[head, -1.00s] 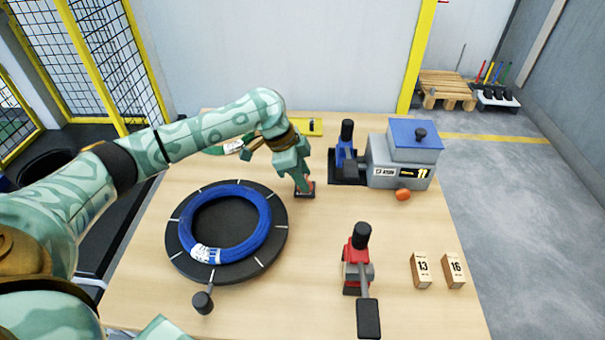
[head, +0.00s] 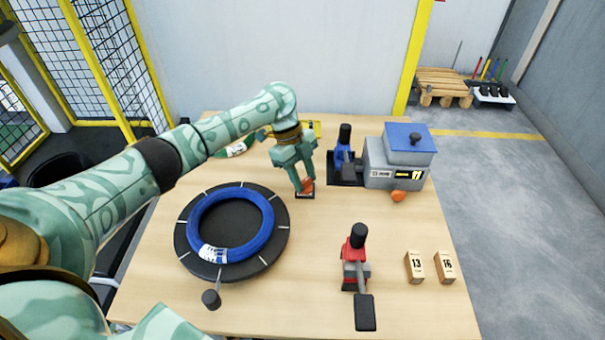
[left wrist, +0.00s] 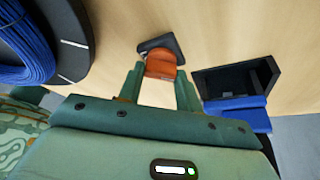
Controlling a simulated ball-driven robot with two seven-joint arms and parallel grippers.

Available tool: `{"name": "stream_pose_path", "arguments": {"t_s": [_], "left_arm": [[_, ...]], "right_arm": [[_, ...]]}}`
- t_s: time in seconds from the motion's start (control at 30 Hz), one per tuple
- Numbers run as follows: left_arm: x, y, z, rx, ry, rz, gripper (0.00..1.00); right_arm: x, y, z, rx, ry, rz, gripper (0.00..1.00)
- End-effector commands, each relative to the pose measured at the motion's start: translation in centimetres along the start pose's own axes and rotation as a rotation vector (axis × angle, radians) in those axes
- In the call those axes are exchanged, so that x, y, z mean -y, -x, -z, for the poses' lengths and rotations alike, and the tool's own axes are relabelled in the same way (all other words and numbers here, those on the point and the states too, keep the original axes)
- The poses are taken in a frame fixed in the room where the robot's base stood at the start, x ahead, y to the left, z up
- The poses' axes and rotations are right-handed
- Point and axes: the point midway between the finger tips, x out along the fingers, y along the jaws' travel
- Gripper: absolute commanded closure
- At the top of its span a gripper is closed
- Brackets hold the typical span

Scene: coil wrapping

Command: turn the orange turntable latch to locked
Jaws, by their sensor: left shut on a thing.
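The orange latch (head: 307,186) sits on a small dark base plate on the table, right of the turntable. It also shows in the left wrist view (left wrist: 161,66), between the two green fingers. My left gripper (head: 302,185) reaches down over the latch and is shut on it. The black turntable (head: 184,242) has white marks around its rim and a dark-knobbed handle at its front. A blue coil (head: 265,222) with a white label lies flat on it. The fingers hide part of the latch in the head view. My right gripper is not in view.
A grey machine with a blue lid (head: 380,165) and a blue clamp (head: 343,153) stand behind right of the latch. A red clamp (head: 355,262) stands front right. Wooden blocks 13 (head: 414,267) and 16 (head: 445,267) are at right. The table's middle is clear.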

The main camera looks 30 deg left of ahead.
Motion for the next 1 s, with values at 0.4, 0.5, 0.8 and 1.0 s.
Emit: {"name": "stream_pose_path", "arguments": {"t_s": [0.4, 0.5, 0.8, 1.0], "left_arm": [[0.32, -0.12, 0.14, -0.002, -0.366, -0.152, 0.88], [0.40, -0.09, 0.16, -0.001, -0.451, -0.186, 0.88], [0.48, -0.12, 0.21, -0.001, -0.670, -0.277, 0.88], [0.50, -0.11, 0.22, 0.000, -0.766, -0.317, 0.88]], "right_arm": [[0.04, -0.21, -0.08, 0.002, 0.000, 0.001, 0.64], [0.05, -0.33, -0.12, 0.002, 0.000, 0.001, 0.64], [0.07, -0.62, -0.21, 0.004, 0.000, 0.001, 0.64], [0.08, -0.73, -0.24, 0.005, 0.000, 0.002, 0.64]]}}
